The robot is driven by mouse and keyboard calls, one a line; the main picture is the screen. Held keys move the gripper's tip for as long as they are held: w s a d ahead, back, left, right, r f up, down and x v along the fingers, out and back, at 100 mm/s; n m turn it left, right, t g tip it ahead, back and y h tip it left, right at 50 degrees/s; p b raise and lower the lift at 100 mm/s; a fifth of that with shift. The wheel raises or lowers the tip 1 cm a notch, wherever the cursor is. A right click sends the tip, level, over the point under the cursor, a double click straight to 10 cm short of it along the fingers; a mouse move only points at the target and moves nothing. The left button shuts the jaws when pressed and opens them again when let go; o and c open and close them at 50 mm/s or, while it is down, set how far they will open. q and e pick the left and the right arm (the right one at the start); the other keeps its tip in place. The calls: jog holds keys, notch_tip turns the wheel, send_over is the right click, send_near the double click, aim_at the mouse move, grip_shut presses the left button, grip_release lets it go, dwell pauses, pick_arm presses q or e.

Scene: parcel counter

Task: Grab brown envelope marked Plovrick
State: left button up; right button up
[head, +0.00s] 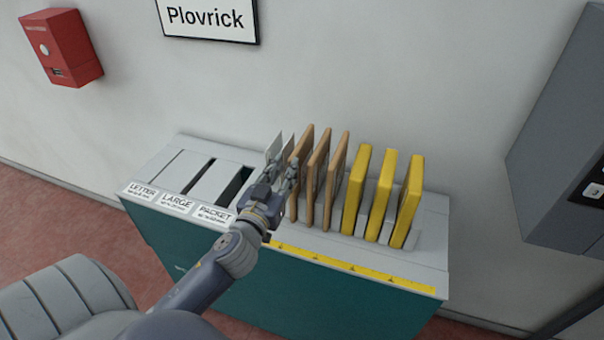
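Three brown envelopes (319,172) stand on edge in a row on the counter top, beside the yellow ones. No marking is readable on them. The word Plovrick shows on a wall sign (207,17) above the counter. My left gripper (283,170) is at the left end of the brown row, close to the leftmost brown envelope (302,150) and covering its lower part. My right gripper is not in view.
Three yellow padded envelopes (383,195) stand to the right of the brown ones. Slots labelled LETTER, LARGE and PACKET (213,213) are at the left of the counter (340,290). A red box (62,47) and a grey unit (560,130) are on the wall.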

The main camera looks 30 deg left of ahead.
aim_at(300, 144)
pick_arm(q)
jog(key=p+x, duration=0.1)
jog(key=x, duration=0.3)
jog(key=shift+w+a, duration=0.1)
jog(key=shift+w, duration=0.25)
jog(key=shift+w+a+r+p, duration=0.1)
jog(key=shift+w+p, duration=0.25)
jog(key=shift+w, duration=0.2)
jog(key=x, duration=0.2)
jog(key=p+x, duration=0.1)
jog(key=x, duration=0.1)
jog(key=shift+f, duration=0.2)
jog(key=shift+w, duration=0.1)
grip_shut()
